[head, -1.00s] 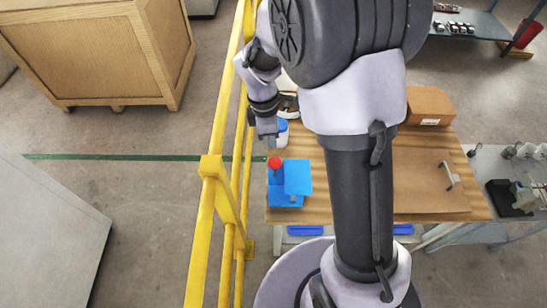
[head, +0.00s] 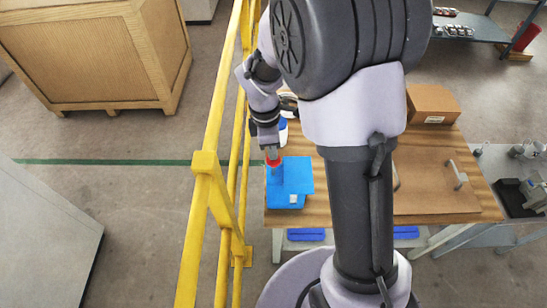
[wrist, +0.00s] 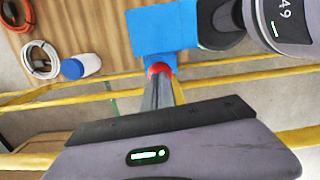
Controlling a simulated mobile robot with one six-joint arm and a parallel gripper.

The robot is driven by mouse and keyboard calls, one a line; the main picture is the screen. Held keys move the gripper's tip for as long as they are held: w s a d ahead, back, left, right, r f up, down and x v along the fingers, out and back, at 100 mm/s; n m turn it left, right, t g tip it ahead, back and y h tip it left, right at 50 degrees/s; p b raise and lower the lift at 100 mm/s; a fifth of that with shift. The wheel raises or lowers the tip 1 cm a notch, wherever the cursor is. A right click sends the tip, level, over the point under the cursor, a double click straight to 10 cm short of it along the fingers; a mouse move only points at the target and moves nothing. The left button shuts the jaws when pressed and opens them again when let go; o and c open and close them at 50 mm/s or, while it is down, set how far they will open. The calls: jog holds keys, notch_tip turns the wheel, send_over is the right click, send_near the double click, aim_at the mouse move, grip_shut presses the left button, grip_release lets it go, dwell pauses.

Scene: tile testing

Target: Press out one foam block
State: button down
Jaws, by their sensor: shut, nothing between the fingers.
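A blue press (head: 292,178) with a red knob (head: 273,162) stands on the left end of the wooden table. A small pale patch shows at its front; I cannot tell if that is a foam block. My gripper (head: 272,153) is shut and empty, pointing down onto the knob. In the wrist view the fingertips (wrist: 161,78) meet the red knob (wrist: 160,69) beside the blue press (wrist: 165,30). They appear to touch it; how far the knob is down is hard to tell.
A yellow railing (head: 204,165) runs close along the left of the table. A white jar with a blue lid (wrist: 80,67) and cable coils (wrist: 42,60) lie nearby. A cardboard box (head: 432,103) is at the table's back right. My arm hides the table's middle.

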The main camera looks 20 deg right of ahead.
notch_tip(320, 180, down, 6)
jog(key=b, duration=0.3)
jog(key=shift+f+b, duration=0.15)
jog(key=shift+b, duration=0.25)
jog(key=shift+a+r+p, duration=0.3)
jog(key=shift+r+p, duration=0.05)
jog(key=shift+p, duration=0.05)
jog(key=a+p, duration=0.1)
jog(key=a, duration=0.1)
notch_tip(320, 180, up, 18)
jog(key=p, duration=0.6)
send_over(270, 162)
jog(key=w+a, duration=0.2)
jog(key=a, duration=0.2)
jog(key=shift+d, duration=0.1)
jog(key=s+r+m+t+y+b, duration=0.2)
jog(key=s+m+t+b, duration=0.4)
jog(key=s+m, duration=1.3)
jog(key=shift+s+r+m+y+b, duration=0.35)
jog(key=shift+y+b, duration=0.25)
jog(key=shift+b, duration=0.6)
